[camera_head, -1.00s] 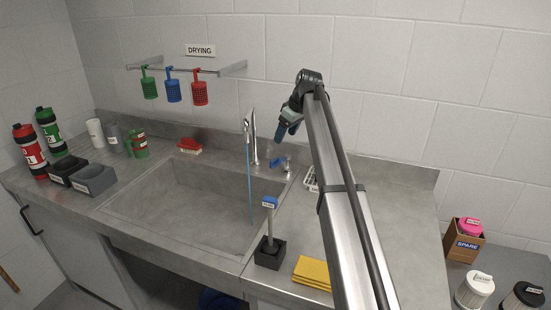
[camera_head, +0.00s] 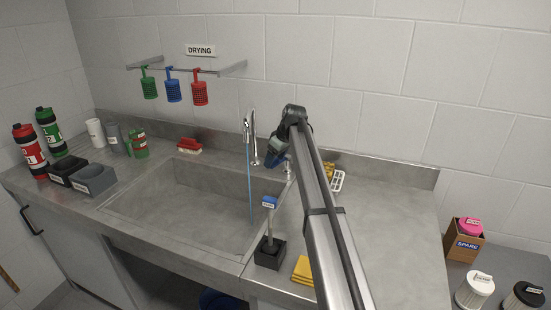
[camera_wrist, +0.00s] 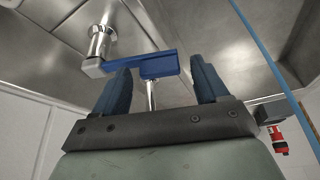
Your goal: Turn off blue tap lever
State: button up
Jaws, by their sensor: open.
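The blue tap lever (camera_wrist: 135,64) lies across the middle of the wrist view, on a metal fitting at its left end. My gripper (camera_wrist: 160,66) is open, with its two dark blue fingers on either side of part of the lever. The left finger overlaps the lever in the picture; I cannot tell whether it touches. In the head view my gripper (camera_head: 275,158) is just right of the metal tap (camera_head: 254,145) and hides most of the lever. A thin blue water stream (camera_head: 250,195) runs from the spout; it also shows in the wrist view (camera_wrist: 265,65).
The steel sink basin (camera_head: 185,195) lies left of my arm. A blue-topped brush (camera_head: 269,202) stands in a dark holder on the front right. A yellow cloth (camera_head: 303,270) and a white rack (camera_head: 337,181) are beside my arm.

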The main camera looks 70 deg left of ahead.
grip_shut()
dwell(0.8)
